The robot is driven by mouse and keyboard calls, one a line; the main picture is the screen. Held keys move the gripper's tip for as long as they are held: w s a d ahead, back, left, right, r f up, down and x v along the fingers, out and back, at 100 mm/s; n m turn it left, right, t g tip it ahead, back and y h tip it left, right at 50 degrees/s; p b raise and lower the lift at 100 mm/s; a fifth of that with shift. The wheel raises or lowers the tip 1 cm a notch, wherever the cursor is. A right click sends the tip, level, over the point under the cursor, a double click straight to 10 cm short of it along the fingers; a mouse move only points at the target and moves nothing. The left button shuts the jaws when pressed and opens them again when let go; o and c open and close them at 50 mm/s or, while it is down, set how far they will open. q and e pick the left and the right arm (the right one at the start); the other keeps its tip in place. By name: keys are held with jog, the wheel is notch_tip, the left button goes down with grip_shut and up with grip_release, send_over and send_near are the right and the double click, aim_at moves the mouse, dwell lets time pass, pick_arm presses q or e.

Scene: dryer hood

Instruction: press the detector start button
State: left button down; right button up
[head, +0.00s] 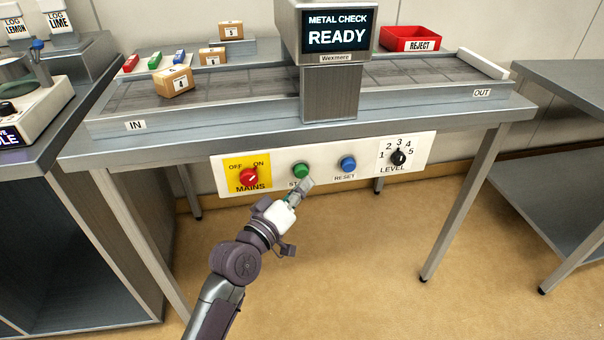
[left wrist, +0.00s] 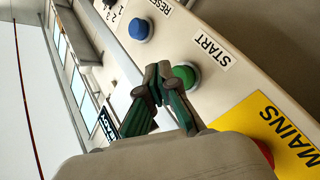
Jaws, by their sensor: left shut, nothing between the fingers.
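The green START button (head: 301,170) sits on the white control panel (head: 325,160) under the metal detector. In the left wrist view the green button (left wrist: 187,75) is beside my left fingertips, partly behind them. My left gripper (head: 305,186) is shut and empty, its tips just below the button and over part of the START label. I cannot tell whether the tips touch the button. The detector screen (head: 337,31) reads METAL CHECK READY. My right gripper is not in view.
The panel also has a red MAINS switch (head: 249,177) on yellow, a blue RESET button (head: 348,164) and a black LEVEL knob (head: 398,158). A small box (head: 174,81) lies on the belt at the IN side. A red REJECT bin (head: 409,39) stands behind the belt.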

pick_arm(q)
jog(key=shift+w, duration=0.1)
dwell(0.7)
jog(key=shift+w+a, duration=0.1)
jog(key=shift+w, duration=0.2)
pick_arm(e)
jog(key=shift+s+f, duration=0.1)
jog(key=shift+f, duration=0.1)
pick_arm(q)
jog(key=shift+w, duration=0.1)
